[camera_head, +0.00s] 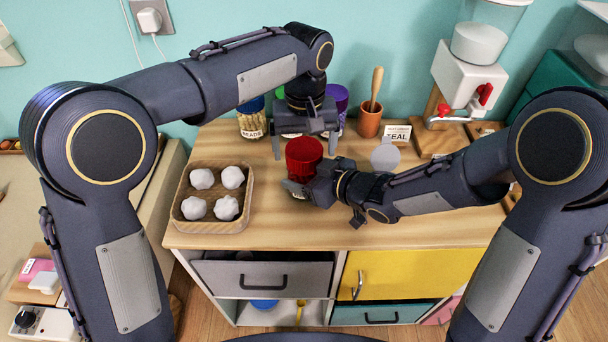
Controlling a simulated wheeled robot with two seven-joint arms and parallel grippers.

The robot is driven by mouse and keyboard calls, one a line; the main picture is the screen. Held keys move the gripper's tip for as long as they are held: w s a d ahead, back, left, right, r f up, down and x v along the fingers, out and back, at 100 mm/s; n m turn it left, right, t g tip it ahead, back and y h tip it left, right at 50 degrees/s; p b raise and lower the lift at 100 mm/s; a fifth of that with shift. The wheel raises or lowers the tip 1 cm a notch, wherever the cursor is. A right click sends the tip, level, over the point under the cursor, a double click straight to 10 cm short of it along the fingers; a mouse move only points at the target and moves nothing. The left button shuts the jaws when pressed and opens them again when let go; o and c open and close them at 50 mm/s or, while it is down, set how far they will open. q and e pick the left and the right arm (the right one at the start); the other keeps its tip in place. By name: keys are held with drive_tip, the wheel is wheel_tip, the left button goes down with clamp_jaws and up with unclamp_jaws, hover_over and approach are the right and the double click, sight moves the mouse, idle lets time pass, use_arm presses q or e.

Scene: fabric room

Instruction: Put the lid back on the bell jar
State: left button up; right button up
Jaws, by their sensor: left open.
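A red, ribbed round piece (303,158) stands near the middle of the wooden top; I cannot tell whether it is the bell jar's lid or the jar itself. My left gripper (304,148) points down from behind, open, with one finger on each side of the red piece in the picture. I cannot tell whether they touch it. My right gripper (297,189) reaches in from the right, low in front of the red piece, and hides what is below it. Its finger gap is not clear. No label reading bells shows.
A jar labelled BEADS (252,120), a purple-topped jar (338,98) and a mortar with pestle (369,119) stand at the back. A wooden tray (213,218) with several white lumps is left. A grey disc (385,156) and a dispenser (467,80) are right.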

use_arm(q)
drive_tip(key=shift+r, duration=1.75)
drive_tip(key=shift+r, duration=0.1)
drive_tip(key=shift+c, duration=0.3)
drive_tip(key=shift+r+n, duration=1.65)
drive_tip(key=shift+n, duration=0.05)
drive_tip(key=shift+f, duration=4.05)
